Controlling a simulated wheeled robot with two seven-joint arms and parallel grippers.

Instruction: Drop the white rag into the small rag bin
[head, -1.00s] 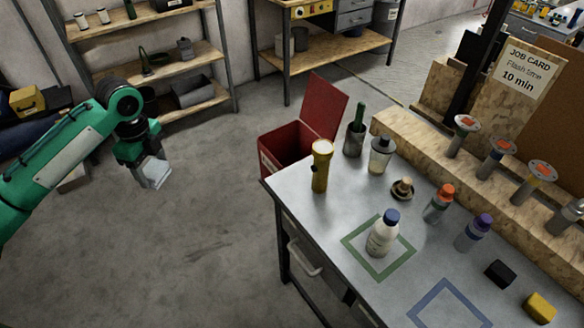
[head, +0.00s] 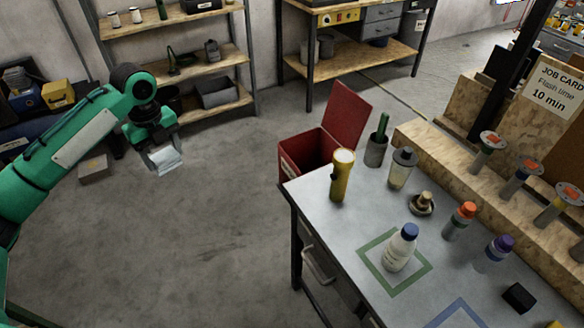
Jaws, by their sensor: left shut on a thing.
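My left gripper (head: 160,152) is at the left of the head view, over open floor. It is shut on the white rag (head: 167,161), which shows as a small pale folded piece between the fingers. A red bin (head: 305,158) with its lid (head: 347,115) raised stands on the floor behind the table's far left corner. The bin's lower part is partly hidden by the table. My gripper is well to the left of the bin and apart from it. My right gripper is not in view.
The grey metal table (head: 340,228) holds a yellow flashlight (head: 342,175) near the bin, a white bottle (head: 400,248) in a green square and several other bottles. A shelf unit (head: 190,72) stands at the back left. The floor (head: 215,215) between gripper and table is clear.

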